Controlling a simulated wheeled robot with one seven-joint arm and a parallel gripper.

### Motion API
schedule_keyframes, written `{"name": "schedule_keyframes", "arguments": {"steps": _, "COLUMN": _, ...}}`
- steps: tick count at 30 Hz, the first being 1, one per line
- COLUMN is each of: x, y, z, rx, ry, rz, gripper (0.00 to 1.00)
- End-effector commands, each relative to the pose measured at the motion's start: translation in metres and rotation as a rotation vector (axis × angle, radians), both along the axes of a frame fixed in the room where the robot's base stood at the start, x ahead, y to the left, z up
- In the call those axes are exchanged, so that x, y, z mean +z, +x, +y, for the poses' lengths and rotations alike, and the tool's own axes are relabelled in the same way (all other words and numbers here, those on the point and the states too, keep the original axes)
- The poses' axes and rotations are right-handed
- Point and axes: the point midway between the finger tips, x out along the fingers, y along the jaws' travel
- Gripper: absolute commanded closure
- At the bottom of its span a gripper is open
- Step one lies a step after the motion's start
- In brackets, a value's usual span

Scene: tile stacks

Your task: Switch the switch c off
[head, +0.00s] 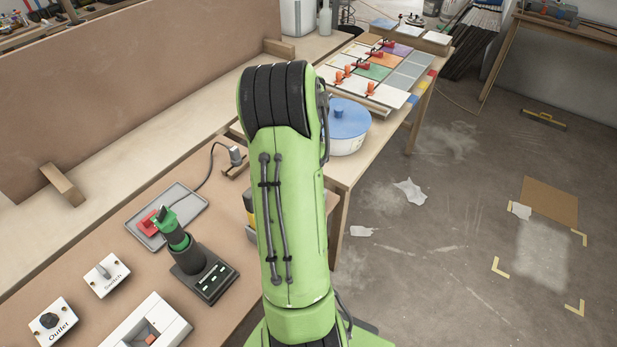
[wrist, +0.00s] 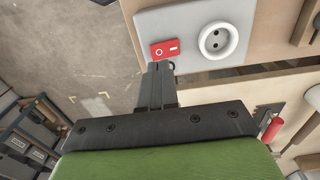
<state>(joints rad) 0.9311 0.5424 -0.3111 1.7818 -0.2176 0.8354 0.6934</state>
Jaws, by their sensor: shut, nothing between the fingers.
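A red rocker switch (wrist: 165,49) with a circle and a bar mark sits on a grey plate (wrist: 188,22) in the wrist view. No letter c is readable, so I cannot tell if it is switch c. My gripper (wrist: 161,67) is shut and empty, its fingertips just below the red switch's edge in the picture; whether they touch it is unclear. In the head view my arm hides the gripper and the red switch. A white box labelled "Switch" (head: 105,280) with a lever stands on the bench at lower left.
A white round socket (wrist: 217,40) is beside the red switch. On the bench stand an "Outlet" box (head: 48,322), a grey tray with a red item (head: 147,224) and a green-handled tool (head: 175,236). A blue-lidded pot (head: 347,122) is behind my arm. Floor at right is mostly open.

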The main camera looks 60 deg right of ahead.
Motion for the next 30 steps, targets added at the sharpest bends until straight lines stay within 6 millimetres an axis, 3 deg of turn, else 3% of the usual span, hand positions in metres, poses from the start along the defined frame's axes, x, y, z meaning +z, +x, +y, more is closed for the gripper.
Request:
{"name": "schedule_keyframes", "arguments": {"steps": 1, "x": 0.017, "y": 0.000, "z": -0.002, "rx": -0.002, "ry": -0.007, "rz": -0.003, "gripper": 1.00}}
{"name": "schedule_keyframes", "arguments": {"steps": 6, "x": 0.057, "y": -0.001, "z": -0.002, "rx": -0.004, "ry": -0.006, "rz": -0.001, "gripper": 1.00}}
{"name": "schedule_keyframes", "arguments": {"steps": 12, "x": 0.085, "y": -0.002, "z": -0.002, "rx": -0.005, "ry": -0.005, "rz": 0.000, "gripper": 1.00}}
{"name": "schedule_keyframes", "arguments": {"steps": 25, "x": 0.089, "y": -0.002, "z": -0.002, "rx": 0.018, "ry": -0.002, "rz": 0.004, "gripper": 1.00}}
{"name": "schedule_keyframes", "arguments": {"steps": 30, "x": 0.090, "y": 0.005, "z": -0.002, "rx": 0.338, "ry": 0.019, "rz": 0.036, "gripper": 1.00}}
